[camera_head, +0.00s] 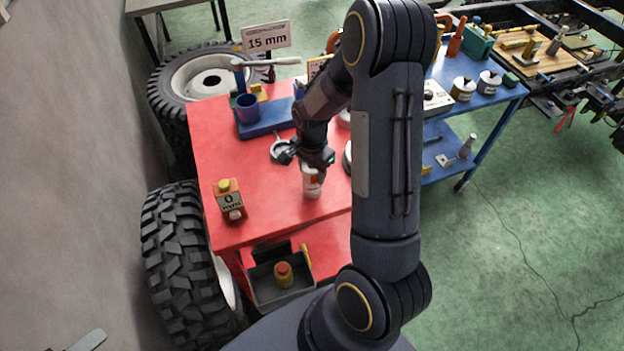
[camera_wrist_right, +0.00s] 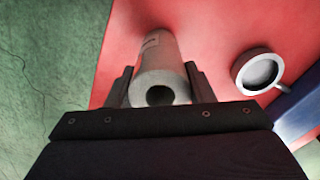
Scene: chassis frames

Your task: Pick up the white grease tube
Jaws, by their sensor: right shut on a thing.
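The white grease tube (camera_head: 312,186) stands upright on the red table (camera_head: 270,222), with an orange mark on its side. My right gripper (camera_head: 309,160) comes from above and is shut on the tube's upper part. In the right wrist view the tube (camera_wrist_right: 158,65) sits between the two fingers (camera_wrist_right: 157,85), with a dark round opening at its near end. I cannot tell whether its base touches the table. My left gripper is not in view.
A metal mug (camera_wrist_right: 258,72) and a blue tray (camera_head: 265,127) lie behind. A grey bin (camera_head: 290,300) is below the front edge. A blue table (camera_head: 490,98) is at right.

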